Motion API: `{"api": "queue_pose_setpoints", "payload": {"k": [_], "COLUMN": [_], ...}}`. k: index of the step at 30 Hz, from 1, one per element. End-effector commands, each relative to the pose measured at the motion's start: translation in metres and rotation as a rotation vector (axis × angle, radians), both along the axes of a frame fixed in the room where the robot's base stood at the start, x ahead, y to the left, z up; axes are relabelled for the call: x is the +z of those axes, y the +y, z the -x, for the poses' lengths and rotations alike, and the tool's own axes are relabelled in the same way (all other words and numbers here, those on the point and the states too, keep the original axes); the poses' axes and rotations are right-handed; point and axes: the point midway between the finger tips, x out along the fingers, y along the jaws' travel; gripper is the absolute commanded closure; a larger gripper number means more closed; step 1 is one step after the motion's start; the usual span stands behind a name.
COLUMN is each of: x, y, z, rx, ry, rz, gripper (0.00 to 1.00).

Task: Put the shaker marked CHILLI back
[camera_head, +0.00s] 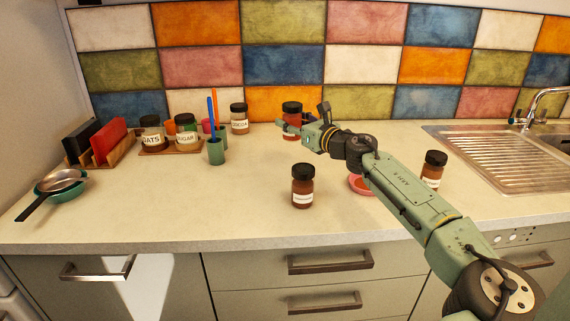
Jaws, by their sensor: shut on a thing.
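My gripper (289,127) is at the back of the counter, shut on a shaker (292,107) with a dark lid and red-brown contents. The gripper covers much of its lower part, and I cannot read its label. It looks upright near the tiled wall; I cannot tell whether its base touches the counter. Another dark-lidded shaker (303,187) stands at the front middle, its label too small to read. A third (432,168) stands right of my arm, its label also unreadable. No CHILLI marking is legible.
A labelled jar (239,119) stands left of my gripper. A wooden tray (187,150) holds the OATS and SUGAR jars. A green cup (216,153) holds blue and orange sticks. A pink dish (356,186) is partly behind my arm.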

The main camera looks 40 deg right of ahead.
Motion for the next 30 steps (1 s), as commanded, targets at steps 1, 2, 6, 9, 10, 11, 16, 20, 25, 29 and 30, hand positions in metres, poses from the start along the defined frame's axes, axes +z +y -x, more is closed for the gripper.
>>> {"api": "queue_pose_setpoints", "payload": {"k": [1, 2, 6, 9, 10, 11, 16, 20, 25, 29, 30], "x": [-0.008, -0.014, -0.039, -0.05, -0.052, -0.055, -0.078, -0.09, -0.092, -0.094, -0.095], "y": [-0.001, 0.0, 0.0, 0.0, 0.0, 0.0, 0.0, 0.0, 0.0, 0.0, 0.0], "z": [0.0, 0.0, 0.0, 0.0, 0.0, 0.0, 0.0, 0.0, 0.0, 0.0, 0.0], "rx": [-0.001, -0.001, -0.001, -0.001, -0.001, 0.0, 0.0, -0.001, 0.0, 0.0, 0.0], "ry": [0.001, 0.001, 0.0, 0.0, 0.0, 0.0, 0.0, -0.001, 0.0, 0.0, 0.0], "rz": [-0.006, -0.009, -0.007, -0.005, -0.004, -0.004, -0.007, -0.004, -0.001, -0.001, -0.001], "gripper": [0.9, 0.9, 0.9, 0.9, 0.9, 0.9, 0.9, 0.9, 0.9, 0.9, 0.9]}}
